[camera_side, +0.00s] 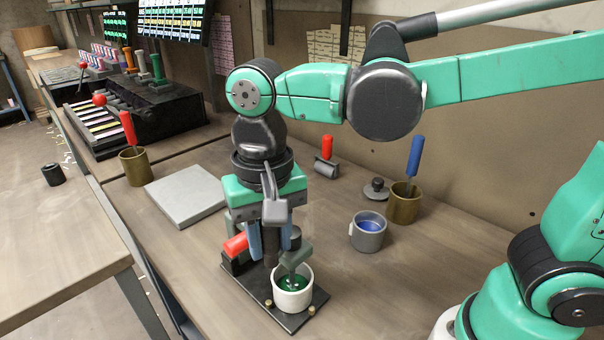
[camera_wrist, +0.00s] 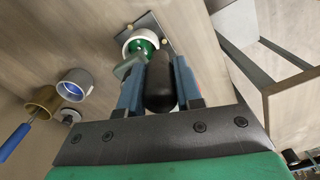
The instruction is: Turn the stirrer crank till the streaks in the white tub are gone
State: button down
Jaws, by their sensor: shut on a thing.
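The white tub (camera_side: 292,297) stands on a dark base plate (camera_side: 291,320) and holds green contents; it also shows at the top of the wrist view (camera_wrist: 140,42). Small paler marks show in the green, but I cannot tell clearly whether they are streaks or glare. The stirrer crank has a black upright handle (camera_wrist: 160,85), and its grey-green stirrer part (camera_side: 294,257) reaches down over the tub. My gripper (camera_side: 270,258) points down beside the tub, its blue fingers shut around the handle; in the wrist view the fingers (camera_wrist: 159,72) flank it. The side view partly hides the grip.
A grey cup with blue contents (camera_side: 368,234) and a brass pot with a blue-handled tool (camera_side: 404,205) stand to the right. A grey slab (camera_side: 185,196) lies at left, near another brass pot (camera_side: 135,168). A red part (camera_side: 236,245) sits close by my gripper.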

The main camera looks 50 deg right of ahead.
jog(key=c, duration=0.6)
grip_release()
jog(key=shift+r, duration=2.8)
jog(key=shift+w+d, duration=0.1)
jog(key=w+d+t, duration=0.1)
jog(key=d+f, duration=0.1)
jog(key=d, duration=0.1)
jog(key=shift+w+f+t, duration=0.1)
jog(key=shift+w+t, duration=0.3)
jog(key=d+f+n+t, duration=0.1)
jog(key=d+f, duration=0.1)
jog(key=d, duration=0.1)
jog(key=d+f+n+t, duration=0.2)
jog(key=d, duration=0.2)
jog(key=s+d+f+n+t, duration=0.1)
jog(key=d+f+t, duration=0.1)
jog(key=d, duration=0.1)
jog(key=shift+d, duration=0.15)
